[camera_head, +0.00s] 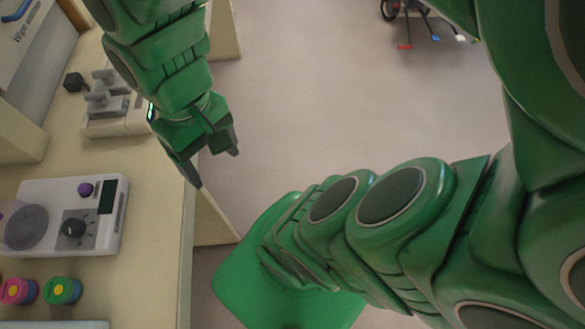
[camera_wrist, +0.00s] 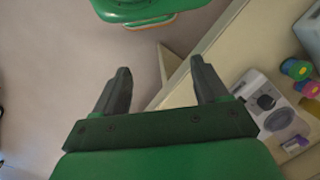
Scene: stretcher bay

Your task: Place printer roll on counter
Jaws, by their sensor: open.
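My gripper (camera_head: 215,168) is open just past the edge of the cream counter (camera_head: 150,215), over the floor. In the wrist view my gripper (camera_wrist: 161,72) has its two fingers apart with nothing between them. The counter (camera_wrist: 225,55) runs along the right of that view. I cannot make out a printer roll for certain in either view.
A white device with a round grey plate (camera_head: 98,240) stands on the counter. Bare counter shows between the devices. A wheeled object (camera_head: 410,15) stands far off on clear floor.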

